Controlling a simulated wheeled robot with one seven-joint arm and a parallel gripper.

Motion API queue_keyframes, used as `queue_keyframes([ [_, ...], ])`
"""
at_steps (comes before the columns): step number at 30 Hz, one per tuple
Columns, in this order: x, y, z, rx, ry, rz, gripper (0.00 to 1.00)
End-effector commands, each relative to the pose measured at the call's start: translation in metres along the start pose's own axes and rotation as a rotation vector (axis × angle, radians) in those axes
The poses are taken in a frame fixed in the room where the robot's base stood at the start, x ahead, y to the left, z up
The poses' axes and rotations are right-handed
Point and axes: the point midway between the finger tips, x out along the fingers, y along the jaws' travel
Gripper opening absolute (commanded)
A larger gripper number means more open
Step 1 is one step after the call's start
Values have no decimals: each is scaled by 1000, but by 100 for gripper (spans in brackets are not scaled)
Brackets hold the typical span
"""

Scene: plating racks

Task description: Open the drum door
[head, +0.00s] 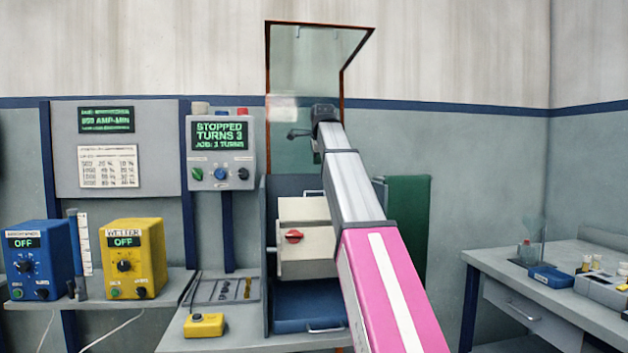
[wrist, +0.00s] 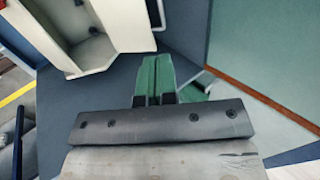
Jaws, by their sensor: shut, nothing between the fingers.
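The drum (head: 306,255) is a cream box with a red knob (head: 293,236) on its front, hung in a grey-blue station. My arm covers its right side in the head view. Part of a cream, hollow-looking body (wrist: 105,35) shows at the top left of the wrist view; I cannot tell whether its door is open. My gripper (head: 291,134) is above the drum, in front of the raised clear hood. In the wrist view its green fingers (wrist: 157,80) are together with nothing between them, apart from the cream body.
The clear hood (head: 312,60) stands upright with a red-brown frame. A control panel (head: 220,150) reads STOPPED. A blue tray (head: 310,307) lies below the drum. A yellow box (head: 204,325) and blue and yellow power units are left; a side bench (head: 500,262) is right.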

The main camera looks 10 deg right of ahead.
Motion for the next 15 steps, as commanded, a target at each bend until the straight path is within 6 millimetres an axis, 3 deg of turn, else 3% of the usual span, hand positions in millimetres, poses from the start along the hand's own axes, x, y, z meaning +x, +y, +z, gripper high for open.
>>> queue_keyframes([
  [5,21,-1,0,0,0,2,0],
  [15,84,-1,0,0,-1,3,0],
])
